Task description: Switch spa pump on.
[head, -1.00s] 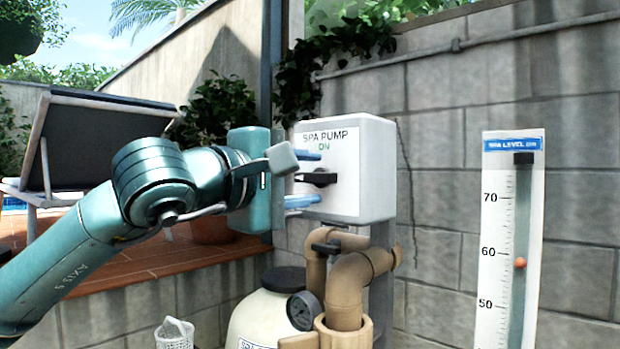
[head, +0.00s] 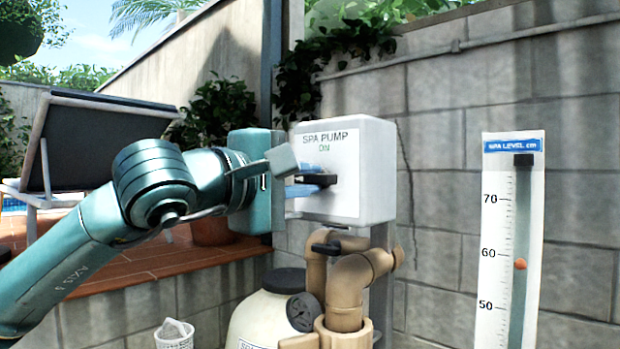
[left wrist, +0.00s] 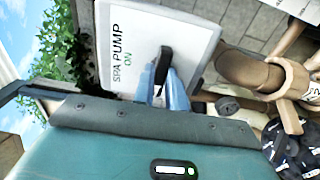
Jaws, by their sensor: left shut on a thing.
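The spa pump switch box (head: 372,170) is a white box on the block wall side, with "SPA PUMP" and a green "ON" on its front face. A black switch knob (head: 322,179) stands out from that face below the "ON" mark. My left gripper (head: 304,185) has its blue fingers shut on the knob, level with it and from the left. In the left wrist view the knob (left wrist: 164,62) shows between the blue fingers (left wrist: 170,92), with the "ON" mark beside it. My right gripper is in neither view.
Brown pipes (head: 348,285) with a dark valve handle and a round gauge (head: 303,312) stand below the box, beside a cream tank (head: 262,318). A level scale (head: 511,240) is on the wall at right. A dark lounger (head: 100,140) is behind my arm.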

